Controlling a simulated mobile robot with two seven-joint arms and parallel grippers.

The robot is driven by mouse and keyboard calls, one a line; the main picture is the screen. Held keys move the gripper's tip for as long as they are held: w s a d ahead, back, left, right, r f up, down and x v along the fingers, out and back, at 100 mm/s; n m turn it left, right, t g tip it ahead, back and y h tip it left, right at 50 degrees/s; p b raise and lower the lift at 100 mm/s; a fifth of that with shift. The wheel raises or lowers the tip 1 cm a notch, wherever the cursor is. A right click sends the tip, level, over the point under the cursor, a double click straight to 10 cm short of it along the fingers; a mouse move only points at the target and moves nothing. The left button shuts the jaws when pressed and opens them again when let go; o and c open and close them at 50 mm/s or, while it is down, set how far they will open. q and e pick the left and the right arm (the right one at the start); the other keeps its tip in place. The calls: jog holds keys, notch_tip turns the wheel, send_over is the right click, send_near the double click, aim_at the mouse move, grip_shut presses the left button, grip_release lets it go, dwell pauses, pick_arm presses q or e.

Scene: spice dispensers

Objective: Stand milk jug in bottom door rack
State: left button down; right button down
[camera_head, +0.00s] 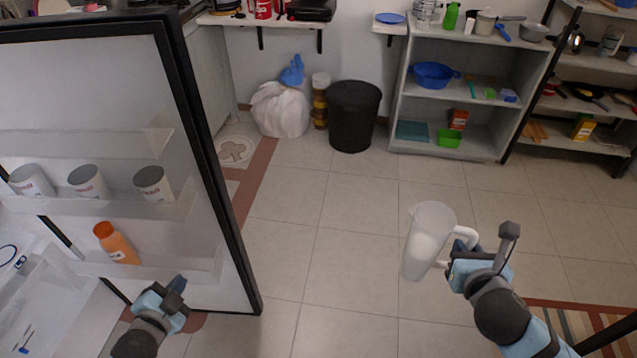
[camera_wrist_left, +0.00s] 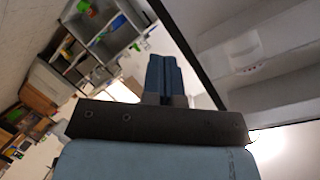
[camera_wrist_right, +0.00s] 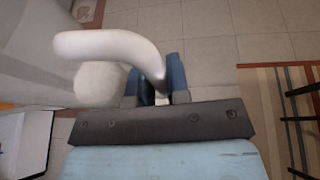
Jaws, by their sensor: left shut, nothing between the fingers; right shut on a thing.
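The milk jug (camera_head: 428,243) is white and translucent, with a handle on its right side. My right gripper (camera_head: 468,252) is shut on its handle and holds the jug in the air over the floor, tilted slightly. The handle (camera_wrist_right: 118,44) also shows between the fingers in the right wrist view. The open fridge door (camera_head: 100,85) stands at the left. Its bottom rack (camera_head: 190,270) holds an orange bottle (camera_head: 117,243), leaning, with room to its right. My left gripper (camera_head: 176,287) is shut and empty, in front of the lower part of the door.
The rack above (camera_head: 120,203) holds three white cans (camera_head: 88,182). A black bin (camera_head: 353,115) and a white bag (camera_head: 280,108) stand at the back wall. Grey shelves (camera_head: 455,90) are at the back right. The tiled floor between door and jug is clear.

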pick_arm(q)
jog(key=w+a+f+m+t+y+b, duration=0.1)
jog(key=w+a+f+m+t+b, duration=0.2)
jog(key=b, duration=0.4)
jog(key=w+a+f+m+b, duration=0.2)
jog(key=a+m+b, duration=0.1)
jog(key=a+b, duration=0.25)
jog(key=w+a+m+b, duration=0.1)
jog(key=w+b, duration=0.3)
jog(key=w, duration=1)
jog(key=shift+w+a+r, duration=0.15)
jog(key=shift+w+r, duration=0.05)
jog(key=shift+w, duration=0.15)
